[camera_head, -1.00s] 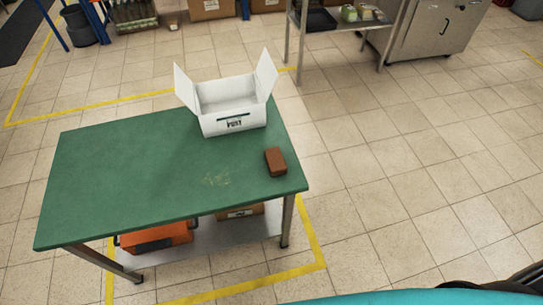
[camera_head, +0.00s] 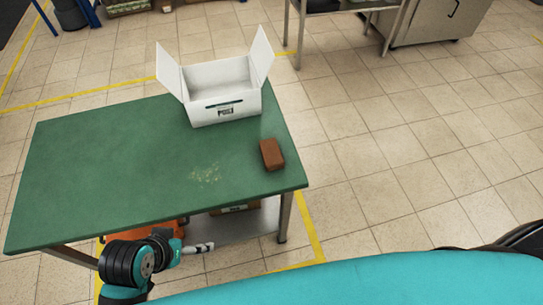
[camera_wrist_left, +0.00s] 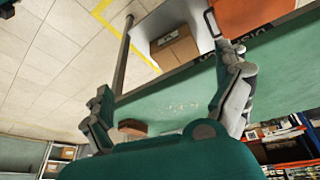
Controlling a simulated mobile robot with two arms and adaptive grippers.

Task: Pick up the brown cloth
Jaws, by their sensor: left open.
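The brown cloth (camera_head: 271,154) looks like a small folded block and lies on the green table (camera_head: 110,160) near its right edge. It also shows in the left wrist view (camera_wrist_left: 132,127), partly hidden behind my own wrist. My left gripper (camera_head: 205,247) is in front of the table's near edge, lower than and to the left of the cloth, and apart from it. In the left wrist view its two fingers (camera_wrist_left: 165,90) are spread wide with nothing between them. My right gripper is not in view.
An open white box (camera_head: 225,108) stands on the table behind the cloth. Below the table are an orange case (camera_head: 130,217) and a cardboard box (camera_wrist_left: 174,48). A shelf table (camera_head: 340,22) and a metal cabinet (camera_head: 430,25) stand at the back right. The floor right of the table is clear.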

